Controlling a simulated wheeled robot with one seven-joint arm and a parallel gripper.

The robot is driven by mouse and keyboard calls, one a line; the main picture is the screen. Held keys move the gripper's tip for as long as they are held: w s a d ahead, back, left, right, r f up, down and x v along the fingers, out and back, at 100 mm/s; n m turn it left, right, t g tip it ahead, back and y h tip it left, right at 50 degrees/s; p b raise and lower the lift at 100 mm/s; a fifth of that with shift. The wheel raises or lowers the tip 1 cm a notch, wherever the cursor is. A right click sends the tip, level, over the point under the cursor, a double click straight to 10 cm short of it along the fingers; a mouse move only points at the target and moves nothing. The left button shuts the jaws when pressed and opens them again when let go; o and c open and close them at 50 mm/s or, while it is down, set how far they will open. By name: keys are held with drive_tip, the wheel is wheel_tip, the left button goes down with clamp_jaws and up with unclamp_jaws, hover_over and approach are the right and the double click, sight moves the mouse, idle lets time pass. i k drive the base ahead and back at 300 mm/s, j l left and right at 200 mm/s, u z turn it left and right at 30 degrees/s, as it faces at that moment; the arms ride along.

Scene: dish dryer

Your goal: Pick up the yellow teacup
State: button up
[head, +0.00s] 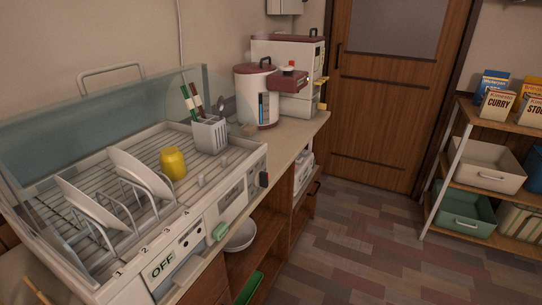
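The yellow teacup (173,163) stands on the slatted floor of the dish dryer (222,163), right of the plates and left of the cutlery holder. No handle can be made out on it at this size. The dryer's clear lid (70,112) is raised at the back, with its grey handle on top. My gripper is not in view.
Two white plates (92,203) (140,172) lean in wire racks left of the teacup. A grey holder (209,134) with utensils stands behind it to the right. A white pot (256,95) and appliances fill the counter's far end. The floor (340,250) at right is clear.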

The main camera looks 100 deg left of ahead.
sight(172, 160)
drive_tip(key=u, duration=4.4)
